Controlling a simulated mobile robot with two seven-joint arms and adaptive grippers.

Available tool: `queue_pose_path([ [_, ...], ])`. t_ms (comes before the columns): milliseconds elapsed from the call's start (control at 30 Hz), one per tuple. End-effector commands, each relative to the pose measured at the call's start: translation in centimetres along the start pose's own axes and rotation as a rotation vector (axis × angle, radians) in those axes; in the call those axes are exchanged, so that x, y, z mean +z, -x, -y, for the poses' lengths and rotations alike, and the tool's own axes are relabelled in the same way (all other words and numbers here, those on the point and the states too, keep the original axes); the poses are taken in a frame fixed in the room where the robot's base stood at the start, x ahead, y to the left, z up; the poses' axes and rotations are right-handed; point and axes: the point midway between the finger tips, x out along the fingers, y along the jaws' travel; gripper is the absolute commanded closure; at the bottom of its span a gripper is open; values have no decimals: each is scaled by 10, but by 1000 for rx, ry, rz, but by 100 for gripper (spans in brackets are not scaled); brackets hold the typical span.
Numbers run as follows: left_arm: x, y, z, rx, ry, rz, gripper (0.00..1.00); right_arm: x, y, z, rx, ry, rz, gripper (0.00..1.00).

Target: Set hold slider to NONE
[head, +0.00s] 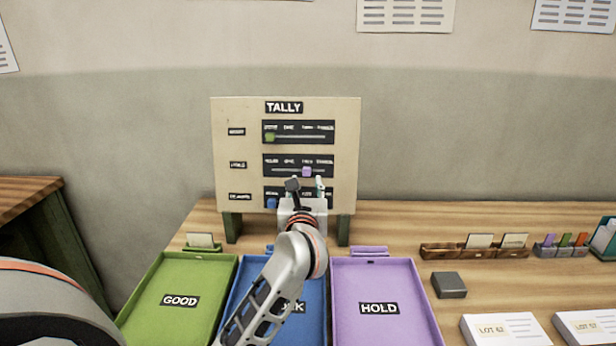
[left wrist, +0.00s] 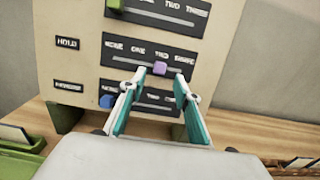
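The TALLY board (head: 224,140) stands upright at the back of the table and carries stacked slider rows. The purple hold slider knob (head: 307,171) sits under the third mark of the middle row. In the left wrist view the same purple knob (left wrist: 160,68) is under TWO, in the row labelled HOLD. My left gripper (head: 305,186) is in front of the board, below the purple knob. In the left wrist view its teal-padded fingers (left wrist: 157,88) are apart, with nothing between them; the knob appears beyond their tips. My right gripper is not in view.
A green knob (head: 270,137) is at the left of the top row; a blue knob (head: 271,203) is at the left of the bottom row, which my gripper partly hides. Green (head: 150,314), blue (head: 232,300) and purple (head: 427,315) trays lie in front. A grey block (head: 449,285) sits right.

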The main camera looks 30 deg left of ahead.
Motion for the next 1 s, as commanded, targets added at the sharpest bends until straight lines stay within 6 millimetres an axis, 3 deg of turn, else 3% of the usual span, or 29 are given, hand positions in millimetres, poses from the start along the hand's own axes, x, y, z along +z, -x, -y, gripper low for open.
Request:
queue_pose_path([
  [100, 1, -20, 0, 2, -1, 2, 68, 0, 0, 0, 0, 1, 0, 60],
  [300, 0, -41, 0, 1, -2, 2, 68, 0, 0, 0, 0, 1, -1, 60],
  [667, 0, -47, 0, 1, -2, 1, 68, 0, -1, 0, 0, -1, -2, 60],
  [800, 0, -47, 0, 1, -2, 1, 100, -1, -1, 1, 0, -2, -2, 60],
  [1000, 0, -47, -1, 1, -2, 1, 100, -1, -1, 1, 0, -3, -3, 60],
])
